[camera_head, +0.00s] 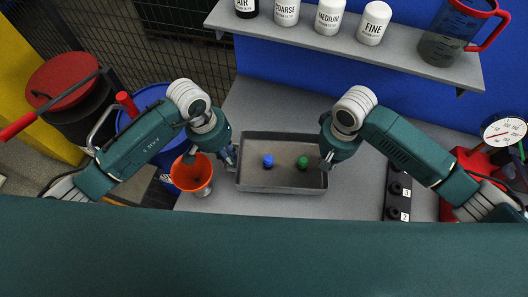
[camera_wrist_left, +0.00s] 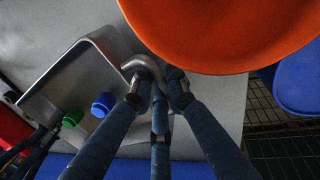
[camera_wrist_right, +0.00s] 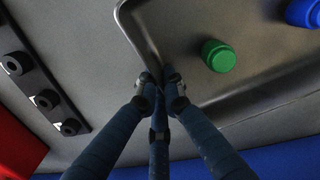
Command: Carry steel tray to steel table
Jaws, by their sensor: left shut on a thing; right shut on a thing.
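The steel tray (camera_head: 282,182) is a grey rectangular pan on the grey table (camera_head: 350,192); I cannot tell whether it touches the surface. A blue-capped item (camera_head: 268,161) and a green-capped item (camera_head: 303,163) stand inside it. My left gripper (camera_head: 232,160) is shut on the tray's left end; in the left wrist view its fingers (camera_wrist_left: 159,76) close around a curved metal handle (camera_wrist_left: 143,66). My right gripper (camera_head: 326,162) is shut on the tray's right end; in the right wrist view its fingers (camera_wrist_right: 160,82) pinch the tray's edge (camera_wrist_right: 142,40).
An orange funnel (camera_head: 192,175) stands close to the left of my left gripper. A black block with round sockets (camera_head: 397,195) lies right of the tray. A shelf (camera_head: 350,48) with several labelled bottles and a jug (camera_head: 450,40) hangs behind. A red gauge stand (camera_head: 465,175) is far right.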

